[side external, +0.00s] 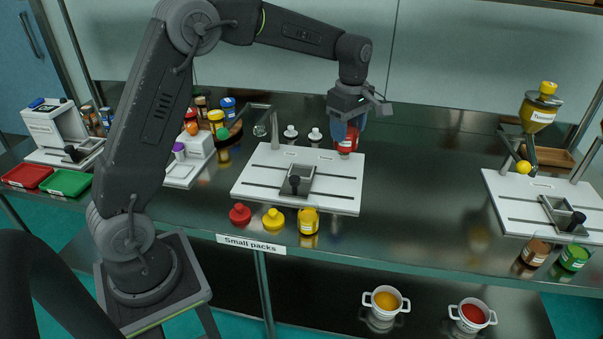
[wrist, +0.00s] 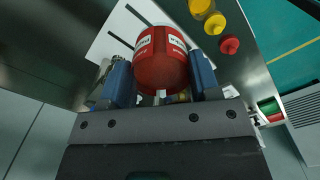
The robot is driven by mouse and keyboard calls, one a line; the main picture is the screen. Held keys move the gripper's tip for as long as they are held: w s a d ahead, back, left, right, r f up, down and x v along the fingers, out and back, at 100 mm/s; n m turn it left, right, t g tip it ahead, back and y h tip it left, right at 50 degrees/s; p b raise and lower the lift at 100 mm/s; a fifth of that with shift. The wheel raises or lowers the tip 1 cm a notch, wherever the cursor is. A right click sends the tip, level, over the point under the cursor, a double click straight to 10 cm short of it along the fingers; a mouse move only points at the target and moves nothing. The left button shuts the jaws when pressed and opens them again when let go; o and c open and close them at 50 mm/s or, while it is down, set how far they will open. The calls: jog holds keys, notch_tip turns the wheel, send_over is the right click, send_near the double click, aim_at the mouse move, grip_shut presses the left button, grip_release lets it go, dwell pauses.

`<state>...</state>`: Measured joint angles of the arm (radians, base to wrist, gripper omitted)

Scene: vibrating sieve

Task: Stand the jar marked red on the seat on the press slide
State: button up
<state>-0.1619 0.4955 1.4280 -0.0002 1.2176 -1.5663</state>
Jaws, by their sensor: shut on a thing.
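The red jar (side external: 347,142) with a white label is between the blue fingers of my gripper (side external: 348,126), which is shut on it. The wrist view shows the red jar (wrist: 160,58) large, with a blue finger on each side. In the side view the jar is over the back right corner of the white press board (side external: 255,190). The slide (side external: 299,180), a grey metal piece with a dark knob, sits in the middle of that board, left of and nearer than the jar. Whether the jar touches anything below is unclear.
Two small white-capped items (side external: 315,136) stand behind the board. Another white station (side external: 540,200) is at the right. The steel bench between is clear.

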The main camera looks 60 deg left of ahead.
jog(key=w+a, duration=0.2)
jog(key=a, duration=1.1)
send_over(302, 173)
notch_tip(302, 173, down, 17)
jog(key=shift+a+f, duration=0.1)
jog(key=shift+f, duration=2.05)
jog(key=shift+f, duration=0.1)
jog(key=o, duration=0.9)
